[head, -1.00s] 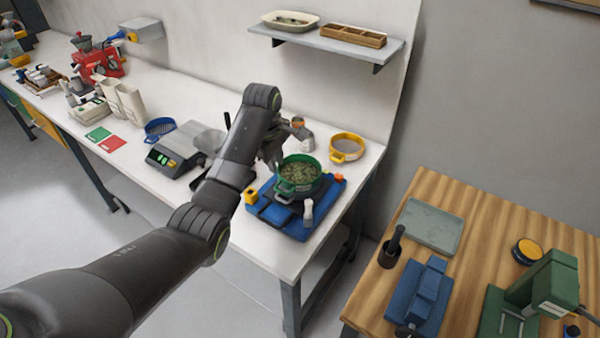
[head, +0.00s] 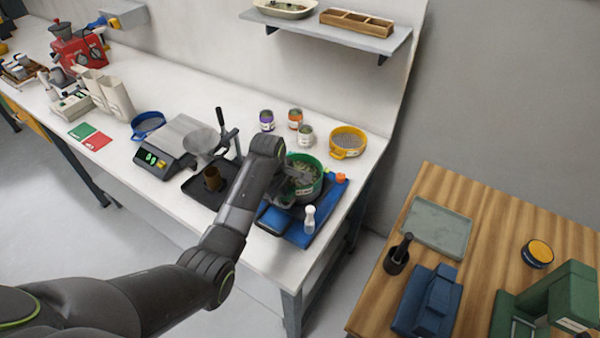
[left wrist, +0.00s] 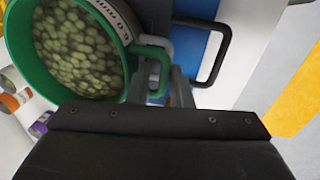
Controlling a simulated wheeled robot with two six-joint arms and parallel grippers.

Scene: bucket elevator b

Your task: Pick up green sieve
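The green sieve (head: 308,191) is full of green pellets and sits on a blue device (head: 328,212) at the right end of the white bench. In the left wrist view the sieve (left wrist: 128,78) fills the upper left, with its green side handle close to my fingers. My left gripper (head: 290,186) is at the sieve's near left side and partly covers it in the head view. In the left wrist view its fingers (left wrist: 174,88) are small and partly hidden behind the dark gripper body, so their grip on the handle is unclear. My right gripper is not in view.
A white bottle (head: 309,219) stands at the blue device's front. A yellow sieve (head: 347,142) and several jars stand behind. A black tray (head: 200,193) and a scale (head: 160,160) are to the left. A wooden table (head: 470,205) is at the right.

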